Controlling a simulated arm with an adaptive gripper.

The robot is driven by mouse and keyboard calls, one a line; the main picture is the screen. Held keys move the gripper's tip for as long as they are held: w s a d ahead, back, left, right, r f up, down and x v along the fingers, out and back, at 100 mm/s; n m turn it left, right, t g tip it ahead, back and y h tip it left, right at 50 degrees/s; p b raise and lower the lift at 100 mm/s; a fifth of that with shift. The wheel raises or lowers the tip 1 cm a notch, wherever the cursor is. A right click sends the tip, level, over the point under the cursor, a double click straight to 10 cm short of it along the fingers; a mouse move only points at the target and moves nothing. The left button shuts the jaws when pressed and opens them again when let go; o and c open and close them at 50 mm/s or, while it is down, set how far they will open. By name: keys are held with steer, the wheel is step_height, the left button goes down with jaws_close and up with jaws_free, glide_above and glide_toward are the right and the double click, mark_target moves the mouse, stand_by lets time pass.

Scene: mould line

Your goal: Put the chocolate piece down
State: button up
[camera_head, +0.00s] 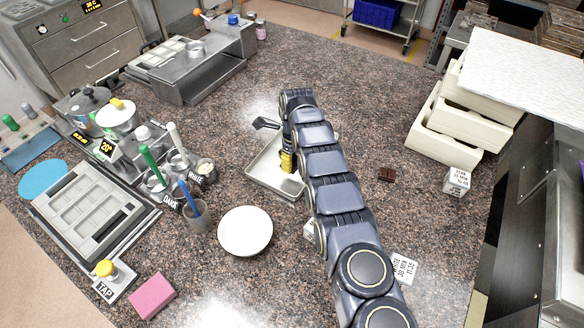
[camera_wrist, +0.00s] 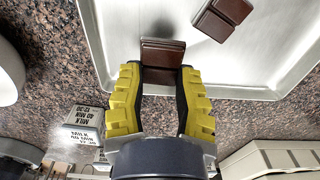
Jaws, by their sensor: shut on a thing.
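My gripper (camera_wrist: 160,80) is shut on a dark brown chocolate piece (camera_wrist: 162,60), with one yellow-ribbed finger at each side of it. The held piece is over the inside of the pale metal tray (camera_wrist: 125,30), close to its near rim. I cannot tell whether it touches the tray floor. A second chocolate piece (camera_wrist: 222,18) lies in the tray to the right of it. In the head view my gripper (camera_head: 288,165) points down at the tray (camera_head: 262,172), and my arm hides the tray's right part and the held piece.
Another chocolate piece (camera_head: 387,175) lies on the speckled counter right of my arm. A white round plate (camera_head: 245,231) stands in front of the tray. Cups with coloured handles are left, cream stacked bins (camera_head: 455,127) right. Small label blocks (camera_head: 457,181) stand about.

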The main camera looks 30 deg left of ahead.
steer(key=shift+w+a+f, duration=0.1)
steer(key=shift+f, duration=0.1)
step_height(320, 180, down, 3)
steer(key=o, duration=0.9)
step_height(320, 180, up, 11)
steer(key=shift+r, duration=0.55)
